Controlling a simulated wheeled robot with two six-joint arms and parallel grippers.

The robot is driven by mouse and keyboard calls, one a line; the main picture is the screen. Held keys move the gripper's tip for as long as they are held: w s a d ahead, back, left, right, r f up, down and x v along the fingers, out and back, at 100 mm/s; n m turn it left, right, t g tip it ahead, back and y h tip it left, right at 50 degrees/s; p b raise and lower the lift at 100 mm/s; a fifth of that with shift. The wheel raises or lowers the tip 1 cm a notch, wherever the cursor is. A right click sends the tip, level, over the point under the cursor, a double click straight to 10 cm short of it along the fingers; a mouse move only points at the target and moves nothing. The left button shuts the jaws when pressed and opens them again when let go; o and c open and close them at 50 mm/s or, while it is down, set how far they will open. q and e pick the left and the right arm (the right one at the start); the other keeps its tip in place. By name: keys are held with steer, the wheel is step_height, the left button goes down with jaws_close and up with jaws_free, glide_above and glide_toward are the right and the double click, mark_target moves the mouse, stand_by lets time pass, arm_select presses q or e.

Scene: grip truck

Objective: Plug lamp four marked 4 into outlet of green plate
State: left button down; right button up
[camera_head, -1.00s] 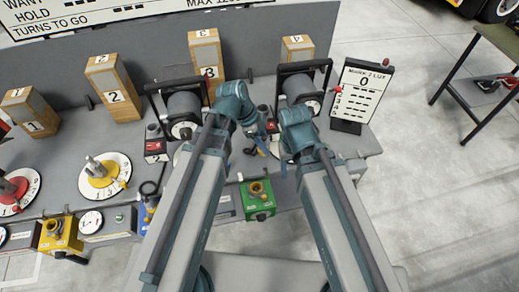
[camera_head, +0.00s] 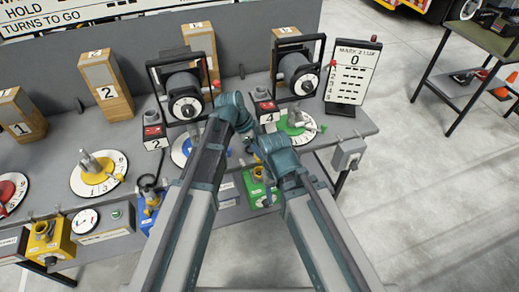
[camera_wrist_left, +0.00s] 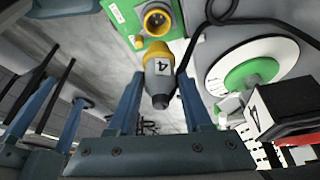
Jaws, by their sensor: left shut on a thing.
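In the left wrist view a yellow and grey plug marked 4 (camera_wrist_left: 160,76) stands between the two fingers of my left gripper (camera_wrist_left: 161,85), which is shut on it. Its yellow end points at the round yellow outlet (camera_wrist_left: 157,20) on the green plate (camera_wrist_left: 124,15). The outlet's inside is partly visible, so the plug is outside it; the exact gap is unclear. In the head view the green plate (camera_head: 260,189) lies below my left gripper (camera_head: 247,146), whose fingertips are hard to make out. My right gripper (camera_wrist_left: 53,113) shows in the left wrist view with its fingers apart, empty.
A black and red box marked 4 (camera_head: 266,112) and a green dial (camera_head: 296,124) stand behind the grippers. Blue (camera_head: 153,215) and yellow (camera_head: 52,243) outlet plates are to the left. A black cable (camera_wrist_left: 200,45) runs beside the plug.

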arm_select(q)
steer(key=shift+f+b, duration=1.8)
steer(key=shift+f, duration=0.25)
steer(key=shift+f+b, duration=2.45)
stand_by(0.6)
jaws_free()
steer(key=shift+r, duration=0.1)
stand_by(0.3)
steer(key=shift+r+p, duration=2.5)
steer(key=shift+p, duration=0.1)
